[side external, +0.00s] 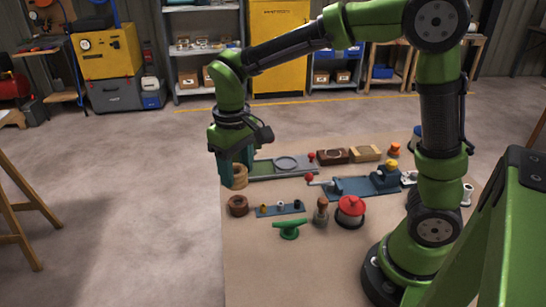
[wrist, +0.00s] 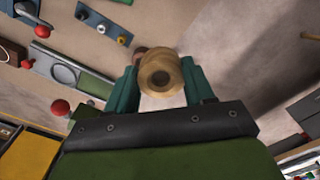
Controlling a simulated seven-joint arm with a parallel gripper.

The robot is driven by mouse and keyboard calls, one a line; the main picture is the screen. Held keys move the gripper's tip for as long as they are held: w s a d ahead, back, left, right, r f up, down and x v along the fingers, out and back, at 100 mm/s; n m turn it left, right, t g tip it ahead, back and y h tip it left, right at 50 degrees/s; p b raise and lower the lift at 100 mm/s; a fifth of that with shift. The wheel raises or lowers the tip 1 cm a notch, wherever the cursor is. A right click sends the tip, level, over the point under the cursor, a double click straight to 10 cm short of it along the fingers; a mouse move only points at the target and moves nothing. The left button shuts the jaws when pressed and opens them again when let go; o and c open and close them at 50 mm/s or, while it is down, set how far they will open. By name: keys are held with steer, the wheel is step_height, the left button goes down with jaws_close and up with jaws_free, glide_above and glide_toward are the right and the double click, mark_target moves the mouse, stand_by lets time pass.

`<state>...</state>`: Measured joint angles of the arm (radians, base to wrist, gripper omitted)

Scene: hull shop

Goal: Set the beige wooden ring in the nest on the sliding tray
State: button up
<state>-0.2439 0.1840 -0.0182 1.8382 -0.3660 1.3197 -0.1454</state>
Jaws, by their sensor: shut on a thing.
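The beige wooden ring (side external: 239,181) is held between the teal fingers of my gripper (side external: 237,168), above the left edge of the workbench. In the wrist view the ring (wrist: 161,78) sits between the two fingers (wrist: 160,88), with its hole facing the camera. The sliding tray (side external: 262,169) is a grey and green strip to the right of my gripper. Its nest (side external: 287,163) is a round grey rim and looks empty. The tray also shows at left in the wrist view (wrist: 95,84), with the nest (wrist: 64,73) on it.
A dark brown ring (side external: 238,205) lies on the bench just below the held ring in the side view. A blue strip with small pegs (side external: 281,209), a green cleat (side external: 289,228) and a red-topped drum (side external: 350,210) stand nearby. A red-knobbed lever (side external: 309,177) is near the tray.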

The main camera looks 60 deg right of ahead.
step_height(320, 180, up, 6)
steer(key=shift+w+d+f, duration=0.1)
steer(key=shift+f, duration=0.15)
steer(key=w+d+m, duration=0.2)
steer(key=w+d, duration=0.1)
steer(key=d, duration=1.1)
steer(key=w+d+m, duration=0.2)
steer(key=d+m, duration=0.1)
steer(key=d, duration=1.1)
steer(key=shift+w+f, duration=0.15)
steer(key=shift+f, duration=9.2)
steer(key=shift+f, duration=0.6)
steer(key=o, duration=0.7)
steer(key=shift+o, duration=0.2)
